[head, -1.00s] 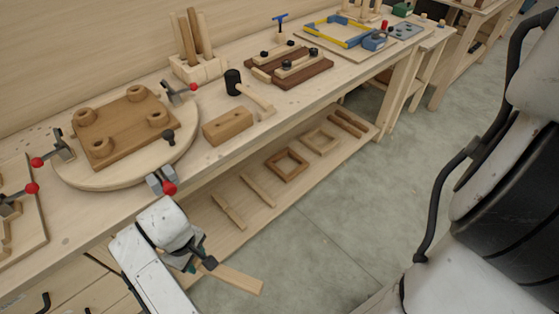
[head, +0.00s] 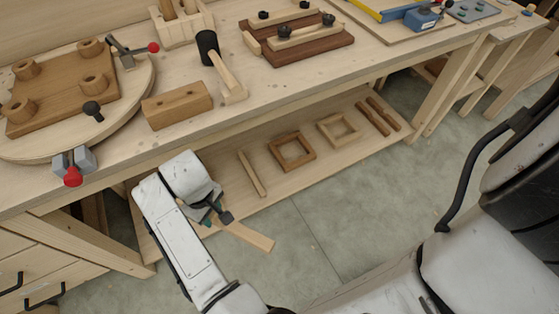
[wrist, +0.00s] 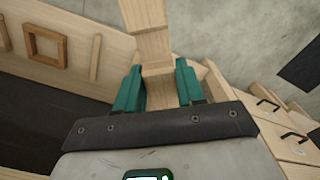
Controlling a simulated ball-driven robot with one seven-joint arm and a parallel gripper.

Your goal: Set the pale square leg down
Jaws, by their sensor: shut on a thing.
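The pale square leg (head: 250,236) is a plain light-wood bar. In the head view it juts out to the lower right from my gripper (head: 212,212), in front of the low shelf and over the grey floor. In the wrist view the leg (wrist: 146,22) runs up and away from between the teal fingers of my gripper (wrist: 158,90), which are shut on it. The leg's near end is hidden by my gripper and wrist in the head view. I cannot tell how high it hangs over the shelf edge.
The low shelf (head: 212,166) holds a pale stick (head: 252,173), a brown square frame (head: 291,151), a pale square frame (head: 338,129) and two dark bars (head: 378,115). The workbench top (head: 190,140) overhangs it, carrying a wooden block (head: 177,105) and a mallet (head: 220,62). Drawers (head: 45,275) stand lower left.

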